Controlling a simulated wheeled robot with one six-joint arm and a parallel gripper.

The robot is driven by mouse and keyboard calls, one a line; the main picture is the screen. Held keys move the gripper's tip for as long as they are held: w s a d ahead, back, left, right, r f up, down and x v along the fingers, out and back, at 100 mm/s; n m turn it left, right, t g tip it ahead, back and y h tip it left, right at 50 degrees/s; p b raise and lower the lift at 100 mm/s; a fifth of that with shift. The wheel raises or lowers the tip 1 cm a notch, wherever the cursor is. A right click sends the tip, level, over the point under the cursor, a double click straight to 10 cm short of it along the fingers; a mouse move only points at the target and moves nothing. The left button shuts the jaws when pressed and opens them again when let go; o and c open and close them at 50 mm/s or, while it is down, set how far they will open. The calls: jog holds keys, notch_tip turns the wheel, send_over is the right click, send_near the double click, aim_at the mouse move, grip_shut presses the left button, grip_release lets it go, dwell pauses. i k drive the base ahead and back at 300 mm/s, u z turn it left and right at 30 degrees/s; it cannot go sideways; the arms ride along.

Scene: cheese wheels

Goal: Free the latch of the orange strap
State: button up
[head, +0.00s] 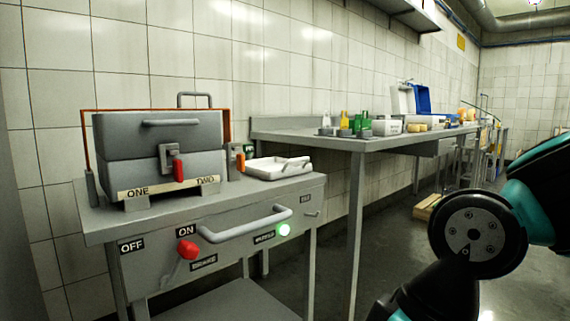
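A thin orange strap (155,109) runs up the left side, along the back top edge and down the right side of a grey two-part case (120,170). At its right lower end is a small latch with an orange handle (240,160), beside the case. A second latch with a red handle (178,170) is on the case front. The case lid looks shut. Whether the orange latch is fastened cannot be told at this size. My gripper is out of view; only links of my arm show at the lower right.
The case stands on a grey metal bench (262,190) with a red-handled switch (187,250), a front bar handle (245,224) and a lit green lamp (284,230). A white tray (270,172) lies right of the case. A long table (385,140) carries bottles and boxes.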

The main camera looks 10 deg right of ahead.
aim_at(240, 160)
jog(key=z, duration=0.3)
jog(key=i, duration=0.65)
jog(key=u, duration=1.25)
